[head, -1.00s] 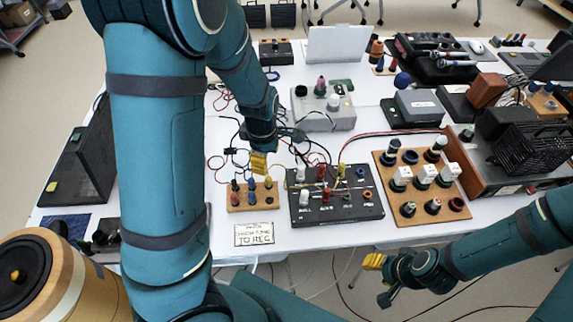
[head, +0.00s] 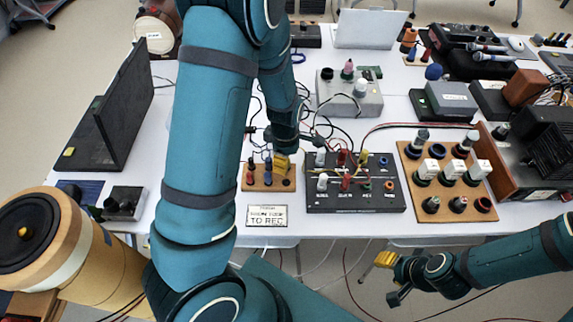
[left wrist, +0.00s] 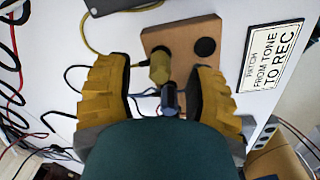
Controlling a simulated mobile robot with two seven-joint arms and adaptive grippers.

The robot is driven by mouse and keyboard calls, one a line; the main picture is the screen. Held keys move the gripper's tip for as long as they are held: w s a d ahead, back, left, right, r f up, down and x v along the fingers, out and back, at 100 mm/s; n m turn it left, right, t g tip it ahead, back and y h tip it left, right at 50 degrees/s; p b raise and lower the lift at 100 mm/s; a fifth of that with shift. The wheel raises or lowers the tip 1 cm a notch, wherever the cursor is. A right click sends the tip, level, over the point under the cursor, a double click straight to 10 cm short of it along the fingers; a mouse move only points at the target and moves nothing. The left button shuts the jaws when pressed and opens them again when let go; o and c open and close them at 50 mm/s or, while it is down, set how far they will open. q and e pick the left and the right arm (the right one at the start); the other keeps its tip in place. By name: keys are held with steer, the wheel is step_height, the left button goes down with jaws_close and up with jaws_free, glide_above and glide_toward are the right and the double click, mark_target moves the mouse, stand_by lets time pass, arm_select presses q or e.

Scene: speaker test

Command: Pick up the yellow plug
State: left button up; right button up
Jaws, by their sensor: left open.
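In the left wrist view, the yellow plug (left wrist: 160,68) stands in the small wooden board (left wrist: 180,35). A dark blue plug (left wrist: 170,98) stands close beside it, nearer my palm. My left gripper (left wrist: 160,85) is open, with one yellow-padded finger on each side of the plugs and visible gaps. In the head view, my left gripper (head: 283,160) is over the right part of the wooden board (head: 257,187) and hides the yellow plug there. My right gripper (head: 389,275) is far from the board, in front of the table; its opening is unclear.
A black panel (head: 355,202) with cables and plugs sits just right of the board. A card reading "PATCH FROM TONE TO REC" (head: 267,215) lies in front. A larger wooden board (head: 408,183) with plugs stands further right, and a laptop (head: 115,110) at left.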

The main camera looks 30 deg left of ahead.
arm_select(q)
step_height(320, 180, down, 3)
steer(key=shift+w+a+f+b, duration=0.1)
steer(key=shift+b, duration=0.3)
jaws_close()
steer(key=shift+r, duration=0.2)
step_height(320, 180, up, 10)
steer(key=p, duration=0.4)
steer(key=shift+f, duration=0.1)
